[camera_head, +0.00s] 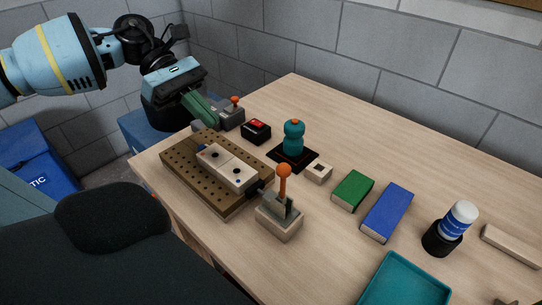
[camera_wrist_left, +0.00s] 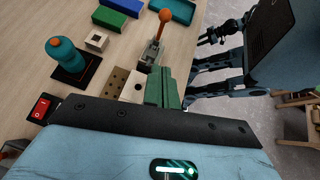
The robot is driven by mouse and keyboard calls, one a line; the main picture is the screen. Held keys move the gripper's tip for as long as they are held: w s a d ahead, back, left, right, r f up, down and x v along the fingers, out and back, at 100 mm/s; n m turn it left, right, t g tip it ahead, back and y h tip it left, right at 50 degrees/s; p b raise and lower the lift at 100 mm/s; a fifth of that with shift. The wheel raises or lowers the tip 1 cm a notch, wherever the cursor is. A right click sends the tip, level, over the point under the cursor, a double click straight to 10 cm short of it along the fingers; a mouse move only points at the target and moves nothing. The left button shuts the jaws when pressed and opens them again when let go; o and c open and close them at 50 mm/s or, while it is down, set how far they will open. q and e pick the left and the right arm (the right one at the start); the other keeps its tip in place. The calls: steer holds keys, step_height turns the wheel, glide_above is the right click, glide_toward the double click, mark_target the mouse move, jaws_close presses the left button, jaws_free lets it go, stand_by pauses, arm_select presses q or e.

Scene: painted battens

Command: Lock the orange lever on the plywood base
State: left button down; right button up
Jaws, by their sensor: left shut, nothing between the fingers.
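The orange lever (camera_head: 284,172) stands upright, knob on top, on a pale plywood base (camera_head: 278,222) with a grey bracket, at the near side of the table. In the left wrist view the orange lever (camera_wrist_left: 165,16) is at the top, beyond the fingers. A second orange-knobbed lever (camera_head: 235,100) stands on a grey base (camera_head: 232,117) at the back. My left gripper (camera_head: 208,114) has green fingers, shut and empty, beside that grey base and well away from the plywood one. In its wrist view the shut fingers (camera_wrist_left: 166,86) point toward the upright lever. My right gripper does not show.
Green (camera_head: 353,190) and blue (camera_head: 387,211) blocks and a teal tray (camera_head: 405,278) lie to the right.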

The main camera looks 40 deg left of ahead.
mark_target(283, 186)
arm_select(q)
steer(key=shift+r, duration=0.1)
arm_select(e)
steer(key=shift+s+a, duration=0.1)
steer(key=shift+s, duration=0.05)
